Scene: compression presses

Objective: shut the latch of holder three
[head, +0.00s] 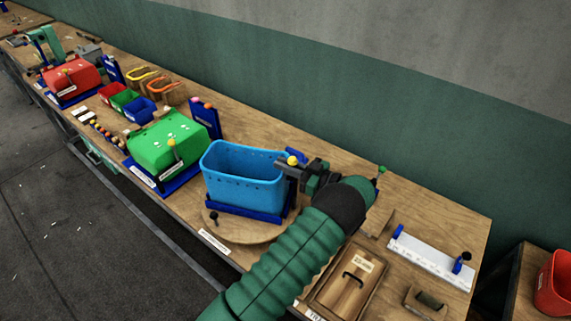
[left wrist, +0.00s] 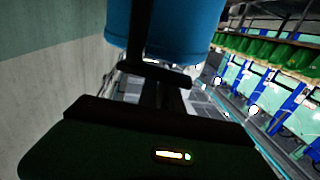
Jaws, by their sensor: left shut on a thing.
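A light blue open bin (head: 245,175) sits in a dark blue holder (head: 243,212) on a round wooden turntable (head: 245,232). The yellow knob (head: 292,160) of the holder's latch shows at the bin's right side. My left gripper (head: 286,171) is at that knob, shut on the latch, close to the bin's right wall. The latch's lever is mostly hidden behind the gripper. In the left wrist view the blue bin (left wrist: 185,32) fills the top, just beyond my dark fingers (left wrist: 153,78). My right gripper is not in view.
A green bin (head: 165,145) and a red bin (head: 72,75) stand in similar blue holders to the left. Small coloured trays (head: 138,108) lie behind. A green wall (head: 330,115) runs behind the bench.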

